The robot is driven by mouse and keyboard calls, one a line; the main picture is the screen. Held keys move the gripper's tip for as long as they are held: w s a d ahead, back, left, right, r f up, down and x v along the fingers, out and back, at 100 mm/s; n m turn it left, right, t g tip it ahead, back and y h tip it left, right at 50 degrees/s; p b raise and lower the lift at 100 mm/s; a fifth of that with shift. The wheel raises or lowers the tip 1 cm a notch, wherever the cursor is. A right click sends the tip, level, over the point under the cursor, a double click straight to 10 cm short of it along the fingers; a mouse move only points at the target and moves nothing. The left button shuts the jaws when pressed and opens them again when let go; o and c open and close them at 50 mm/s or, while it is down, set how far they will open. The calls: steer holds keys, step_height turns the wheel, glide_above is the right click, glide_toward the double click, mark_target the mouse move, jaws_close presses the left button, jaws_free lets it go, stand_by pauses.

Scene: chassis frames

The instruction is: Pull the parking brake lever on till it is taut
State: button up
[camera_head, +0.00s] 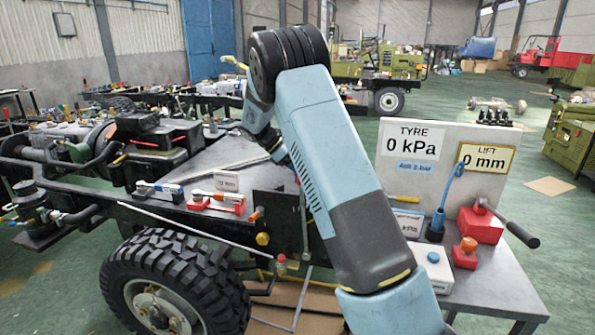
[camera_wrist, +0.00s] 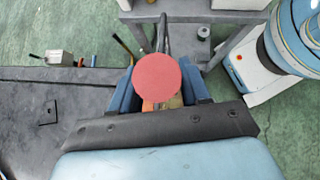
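In the wrist view a round red knob (camera_wrist: 158,78) fills the space between the two blue fingers of my gripper (camera_wrist: 159,86). One finger is on each side of it, and the knob covers part of their inner edges. I cannot tell whether the fingers press on it or stand apart from it. A dark rod (camera_wrist: 162,35) shows beyond the knob; I cannot tell whether it belongs to the same lever. A thin dark upright rod (camera_head: 304,225) stands beside my arm at the chassis and may be the brake lever.
The chassis has a large tyre (camera_head: 165,285) at the lower left.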

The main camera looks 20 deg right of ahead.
steer(key=shift+o, duration=1.2)
steer(key=shift+s, duration=0.1)
steer(key=shift+a, duration=0.1)
steer(key=shift+a+r, duration=0.15)
steer(key=shift+a, duration=0.1)
steer(key=v, duration=1.3)
steer(key=shift+w, duration=0.2)
